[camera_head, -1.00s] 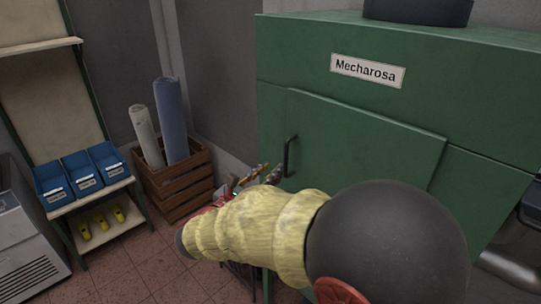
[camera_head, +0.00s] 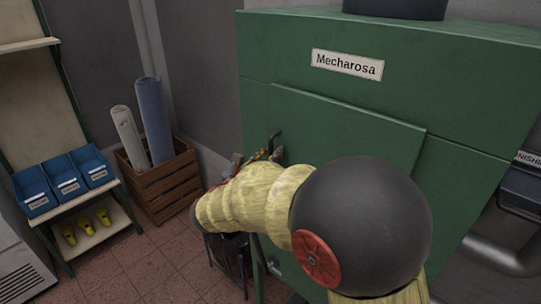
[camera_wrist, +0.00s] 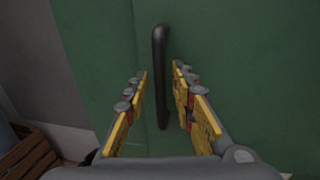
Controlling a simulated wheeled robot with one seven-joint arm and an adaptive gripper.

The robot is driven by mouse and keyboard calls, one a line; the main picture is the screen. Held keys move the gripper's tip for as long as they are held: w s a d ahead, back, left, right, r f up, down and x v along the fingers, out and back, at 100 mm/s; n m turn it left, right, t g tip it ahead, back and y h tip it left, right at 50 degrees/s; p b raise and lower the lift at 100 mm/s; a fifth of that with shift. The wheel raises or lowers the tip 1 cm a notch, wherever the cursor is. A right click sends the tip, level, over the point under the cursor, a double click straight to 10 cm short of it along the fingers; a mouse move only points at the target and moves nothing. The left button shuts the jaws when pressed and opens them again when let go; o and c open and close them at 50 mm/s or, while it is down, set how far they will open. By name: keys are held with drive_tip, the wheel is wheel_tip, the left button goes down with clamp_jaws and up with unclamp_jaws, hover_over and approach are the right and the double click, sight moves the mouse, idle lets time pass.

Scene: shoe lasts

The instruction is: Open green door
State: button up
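The green door (camera_head: 365,135) is the raised panel on the front of the green machine labelled Mecharosa, and it looks closed. Its black vertical handle (camera_wrist: 161,75) shows in the wrist view, and in the head view its upper part (camera_head: 275,142) shows just beyond my fingers. My gripper (camera_wrist: 157,75) is open, with a yellow-padded finger on each side of the handle. The handle stands between the fingertips, nearer the right finger. I cannot tell whether either finger touches it. My own arm hides the lower part of the door in the head view.
A wooden crate (camera_head: 160,190) with rolled sheets stands left of the machine. A shelf with blue bins (camera_head: 65,182) and yellow shoe lasts (camera_head: 86,226) is farther left. A dark bin-like object (camera_head: 228,262) is below my arm. Tiled floor (camera_head: 150,265) is open at the front left.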

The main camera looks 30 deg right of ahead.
drive_tip(key=shift+c, duration=0.9)
drive_tip(key=c, duration=0.4)
clamp_jaws()
